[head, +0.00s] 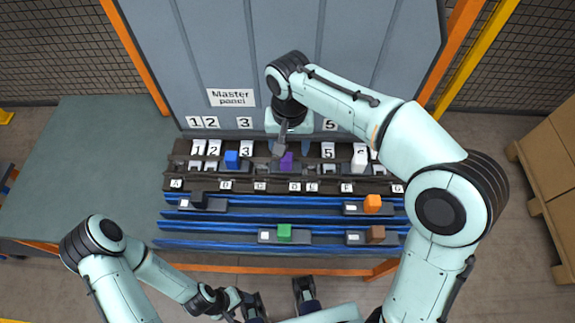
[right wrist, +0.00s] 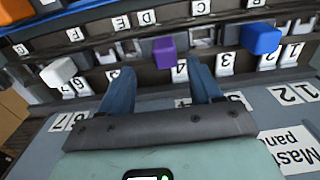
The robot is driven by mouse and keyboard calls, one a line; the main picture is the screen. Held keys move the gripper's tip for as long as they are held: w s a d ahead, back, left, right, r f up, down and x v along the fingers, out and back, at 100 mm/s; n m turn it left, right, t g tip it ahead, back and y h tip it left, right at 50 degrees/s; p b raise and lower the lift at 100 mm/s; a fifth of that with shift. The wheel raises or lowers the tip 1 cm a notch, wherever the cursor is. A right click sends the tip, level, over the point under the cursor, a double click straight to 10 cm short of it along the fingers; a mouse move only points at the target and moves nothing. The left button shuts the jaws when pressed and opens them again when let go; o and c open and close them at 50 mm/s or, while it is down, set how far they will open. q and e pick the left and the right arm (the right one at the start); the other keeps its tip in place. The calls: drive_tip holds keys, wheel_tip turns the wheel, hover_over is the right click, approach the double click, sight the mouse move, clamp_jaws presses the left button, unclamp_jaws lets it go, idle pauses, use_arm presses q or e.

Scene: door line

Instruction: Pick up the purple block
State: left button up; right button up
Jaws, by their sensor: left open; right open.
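The purple block (head: 286,160) sits in the labelled upper rack, between the blue and white blocks. In the right wrist view the purple block (right wrist: 163,52) appears just beyond the fingertips, roughly centred between them. My right gripper (head: 291,148) hangs over the rack at the purple block, partly covering it in the head view. In the right wrist view my right gripper (right wrist: 161,72) is open, with nothing between its fingers. My left gripper (head: 278,293) is open and empty at the bottom of the head view, well away from the purple block.
A blue block (head: 232,159) and a white block (head: 360,157) share the upper rack. Orange (head: 372,203), green (head: 284,232), brown (head: 377,234) and black (head: 199,198) blocks sit on the blue rails. The grey panel (head: 200,60) stands behind. The table's left side (head: 90,170) is clear.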

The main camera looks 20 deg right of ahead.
sight(286, 157)
drive_tip(key=shift+w+a+f+b, duration=0.15)
drive_tip(key=shift+f+b, duration=0.05)
drive_tip(key=shift+f, duration=1.4)
drive_tip(key=shift+w+a+f+b, duration=0.1)
drive_tip(key=shift+f+b, duration=0.1)
drive_tip(key=shift+f, duration=1.35)
drive_tip(key=shift+r, duration=0.1)
clamp_jaws()
